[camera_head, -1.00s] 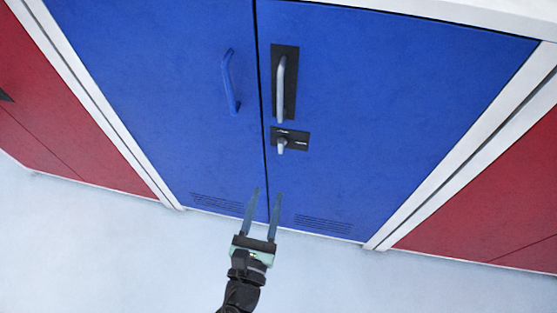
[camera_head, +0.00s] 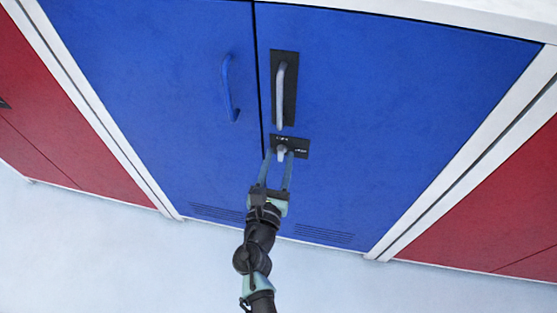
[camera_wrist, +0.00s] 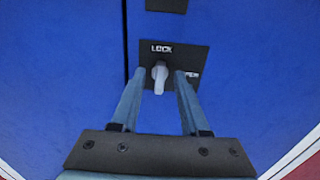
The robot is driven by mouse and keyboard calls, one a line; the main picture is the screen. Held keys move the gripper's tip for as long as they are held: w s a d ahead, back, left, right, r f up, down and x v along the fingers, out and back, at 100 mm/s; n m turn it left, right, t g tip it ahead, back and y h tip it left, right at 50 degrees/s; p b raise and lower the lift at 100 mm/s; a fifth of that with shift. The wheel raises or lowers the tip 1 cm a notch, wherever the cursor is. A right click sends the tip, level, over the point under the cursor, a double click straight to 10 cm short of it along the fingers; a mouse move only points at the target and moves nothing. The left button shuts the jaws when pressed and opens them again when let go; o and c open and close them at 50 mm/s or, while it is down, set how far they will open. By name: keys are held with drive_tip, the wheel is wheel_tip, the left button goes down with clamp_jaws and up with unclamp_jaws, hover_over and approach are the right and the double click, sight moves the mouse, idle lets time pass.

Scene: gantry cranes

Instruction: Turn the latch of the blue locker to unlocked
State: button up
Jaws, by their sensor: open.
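The blue locker (camera_head: 400,110) has two doors that look closed. Its grey latch knob (camera_wrist: 160,75) sits on a black plate (camera_wrist: 198,58) on the right door, below the grey handle. The plate reads "LOCK" at the top, with a second label at the right, partly hidden by a finger. The knob stands about upright, in line with "LOCK". My gripper (camera_head: 279,155) is open, and it also shows in the wrist view (camera_wrist: 159,76). Its fingertips are on either side of the knob, with a gap visible on each side. I cannot tell whether they reach the plate.
A grey handle (camera_head: 280,95) on a black backplate is above the latch. A blue handle (camera_head: 228,88) is on the left door. Red lockers (camera_head: 60,130) stand on both sides. The pale floor (camera_head: 130,260) in front is clear.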

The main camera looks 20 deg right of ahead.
clamp_jaws()
drive_tip(key=shift+m, duration=0.3)
idle(0.3)
drive_tip(key=m+b, duration=0.2)
drive_tip(key=m, duration=0.1)
drive_tip(key=shift+f+b, duration=0.15)
drive_tip(key=shift+b, duration=0.25)
drive_tip(key=m+b, duration=0.3)
drive_tip(key=m, duration=0.2)
drive_tip(key=shift+s+d+m, duration=0.1)
drive_tip(key=shift+d+m, duration=0.05)
drive_tip(key=shift+m, duration=0.25)
drive_tip(key=m+b, duration=0.4)
drive_tip(key=m, duration=0.1)
drive_tip(key=shift+f, duration=0.15)
drive_tip(key=shift+m+b, duration=0.95)
drive_tip(key=shift+m, duration=0.75)
unclamp_jaws()
